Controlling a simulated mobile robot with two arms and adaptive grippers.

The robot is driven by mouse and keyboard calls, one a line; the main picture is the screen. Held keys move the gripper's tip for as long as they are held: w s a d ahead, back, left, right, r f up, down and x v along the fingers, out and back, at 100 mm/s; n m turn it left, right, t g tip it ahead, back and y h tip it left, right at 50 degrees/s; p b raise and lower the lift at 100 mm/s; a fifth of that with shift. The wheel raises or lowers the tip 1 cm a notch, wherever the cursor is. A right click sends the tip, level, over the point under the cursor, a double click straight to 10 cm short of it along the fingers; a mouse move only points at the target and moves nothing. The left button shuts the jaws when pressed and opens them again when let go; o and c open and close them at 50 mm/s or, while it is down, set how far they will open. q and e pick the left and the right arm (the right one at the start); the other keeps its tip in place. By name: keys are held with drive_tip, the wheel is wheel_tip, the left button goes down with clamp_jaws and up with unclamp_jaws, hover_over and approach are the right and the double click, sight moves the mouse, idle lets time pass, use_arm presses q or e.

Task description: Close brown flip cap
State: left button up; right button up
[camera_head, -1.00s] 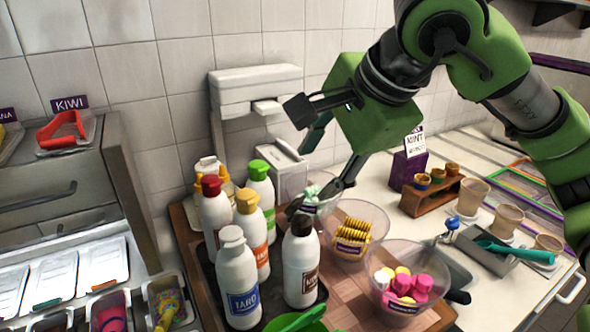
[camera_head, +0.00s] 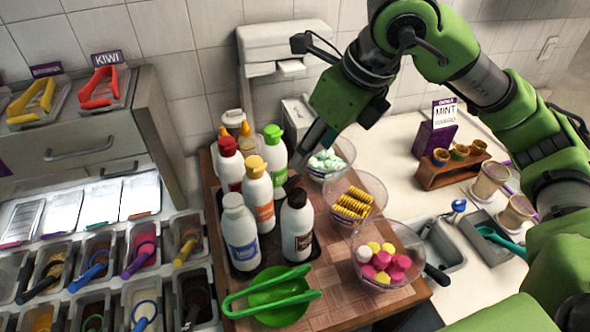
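The bottle with the brown cap (camera_head: 297,230) stands upright at the front right of the bottle group, on a dark tray. Its dark brown cap (camera_head: 296,197) is small in view, and I cannot tell whether its lid is up or down. My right gripper (camera_head: 302,160) points down behind and above this bottle, beside the green-capped bottle (camera_head: 273,160), apart from the brown cap. Its fingers are seen nearly edge-on, so their opening is unclear. My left gripper is out of view.
White-, yellow- and red-capped bottles crowd to the left. Bowls of mint pieces (camera_head: 330,160), yellow wafers (camera_head: 354,203) and pink-yellow sweets (camera_head: 386,265) stand right. A green bowl with tongs (camera_head: 275,297) is in front. Topping bins (camera_head: 92,262) lie left.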

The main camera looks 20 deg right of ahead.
sight(297, 177)
drive_tip(key=p+x, duration=0.3)
drive_tip(key=x, duration=0.7)
drive_tip(key=shift+w+f+p, duration=0.15)
drive_tip(key=shift+f+p, duration=0.1)
drive_tip(key=shift+p, duration=0.05)
drive_tip(key=shift+w+f, duration=0.15)
drive_tip(key=shift+f, duration=0.3)
drive_tip(key=c, duration=1.1)
drive_tip(key=t+y+b, duration=0.1)
drive_tip(key=b, duration=0.6)
drive_tip(key=s+f+t+b, duration=0.1)
drive_tip(key=t+b, duration=0.1)
drive_tip(key=b, duration=0.5)
drive_tip(key=d+f+t+y+b, duration=0.1)
drive_tip(key=b, duration=0.6)
drive_tip(key=shift+s+t+y, duration=0.3)
drive_tip(key=shift+s+r+b, duration=0.1)
drive_tip(key=shift+r+b, duration=0.05)
drive_tip(key=shift+b, duration=0.5)
drive_tip(key=shift+r, duration=0.15)
